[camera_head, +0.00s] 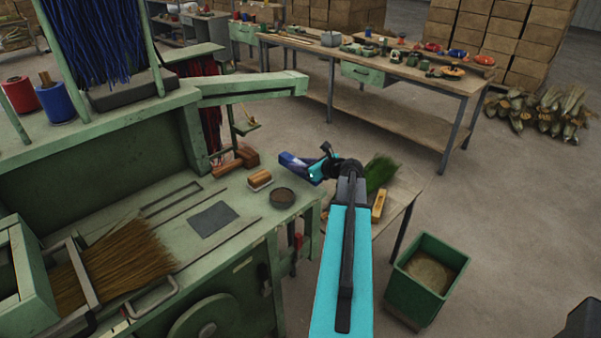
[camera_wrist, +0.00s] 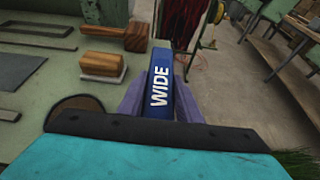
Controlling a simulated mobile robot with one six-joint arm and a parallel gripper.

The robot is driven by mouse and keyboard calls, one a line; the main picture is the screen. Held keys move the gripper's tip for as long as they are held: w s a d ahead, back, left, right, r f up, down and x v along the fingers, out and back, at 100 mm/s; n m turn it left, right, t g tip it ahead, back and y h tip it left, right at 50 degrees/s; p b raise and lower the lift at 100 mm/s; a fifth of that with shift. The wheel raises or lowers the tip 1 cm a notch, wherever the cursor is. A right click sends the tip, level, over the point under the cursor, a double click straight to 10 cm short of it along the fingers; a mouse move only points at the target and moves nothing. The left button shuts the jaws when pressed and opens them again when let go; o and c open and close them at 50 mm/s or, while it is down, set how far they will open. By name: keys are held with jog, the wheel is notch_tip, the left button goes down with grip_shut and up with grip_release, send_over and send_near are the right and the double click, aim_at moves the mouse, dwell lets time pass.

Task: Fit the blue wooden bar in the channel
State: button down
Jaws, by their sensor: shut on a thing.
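The blue wooden bar (camera_head: 291,160) is in my gripper (camera_head: 318,167), above the right end of the green workbench (camera_head: 145,240). In the wrist view the bar (camera_wrist: 161,72) stands between the two purple fingers (camera_wrist: 160,98) and shows the white word WIDE. The fingers are shut on its sides. Its far end points away from my wrist and is clear of the bench.
A grey plate (camera_head: 213,219) and bristles (camera_head: 120,262) lie further left. A side table holds a green brush (camera_head: 381,171). A green bin (camera_head: 430,270) stands right.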

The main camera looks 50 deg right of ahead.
notch_tip(320, 180, down, 3)
jog(key=shift+s+d+r+b, duration=0.1)
jog(key=shift+d+r+b, duration=0.1)
jog(key=shift+b, duration=0.5)
jog(key=shift+a+f, duration=0.1)
jog(key=shift+f, duration=0.3)
jog(key=shift+f, duration=0.2)
jog(key=c, duration=1.3)
grip_release()
jog(key=shift+r, duration=0.15)
jog(key=b+v, duration=0.3)
jog(key=v, duration=0.8)
jog(key=shift+s+r, duration=0.2)
jog(key=shift+s, duration=0.2)
jog(key=shift+o, duration=0.5)
jog(key=shift+r, duration=0.1)
